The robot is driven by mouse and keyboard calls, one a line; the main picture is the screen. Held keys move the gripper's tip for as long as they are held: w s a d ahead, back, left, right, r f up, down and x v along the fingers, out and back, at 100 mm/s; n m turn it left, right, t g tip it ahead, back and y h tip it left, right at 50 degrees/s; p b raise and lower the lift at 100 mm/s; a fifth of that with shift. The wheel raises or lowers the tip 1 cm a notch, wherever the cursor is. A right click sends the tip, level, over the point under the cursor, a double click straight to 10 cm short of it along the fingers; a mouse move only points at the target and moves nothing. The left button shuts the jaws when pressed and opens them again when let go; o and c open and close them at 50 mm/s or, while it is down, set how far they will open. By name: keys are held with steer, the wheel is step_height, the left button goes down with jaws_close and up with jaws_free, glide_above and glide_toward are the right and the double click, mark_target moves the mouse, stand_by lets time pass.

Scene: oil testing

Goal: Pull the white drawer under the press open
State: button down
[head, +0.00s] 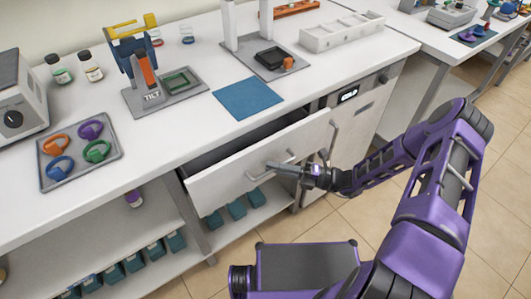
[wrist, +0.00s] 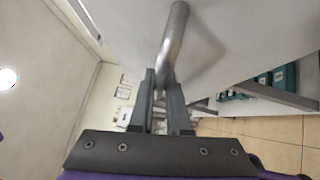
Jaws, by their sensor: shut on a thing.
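The white drawer (head: 225,186) is under the counter and stands partly out, with its dark inside showing behind the front panel. Its metal bar handle (head: 291,156) is on the front panel. My gripper (head: 276,166) reaches in from the right and is shut on the handle. In the wrist view the handle (wrist: 176,28) runs down between the two fingers of my gripper (wrist: 161,80). A stand with two white posts (head: 231,25), likely the press, is on the counter above and is cut off at the top.
A blue mat (head: 247,98) and a tilt stand (head: 151,96) are on the counter. A tray with coloured rings (head: 62,178) is at the left. An appliance with a display (head: 350,110) stands right of the drawer. Teal boxes (head: 236,209) sit on the shelf below. Tiled floor (head: 345,215) lies in front.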

steer(key=s+d+p, duration=0.1)
steer(key=s+d, duration=1)
steer(key=s, duration=0.5)
steer(key=shift+s, duration=0.25)
steer(key=c, duration=0.9)
jaws_free()
steer(key=b+v, duration=0.2)
steer(key=v, duration=1.5)
steer(key=shift+d, duration=0.25)
steer(key=shift+r, duration=0.1)
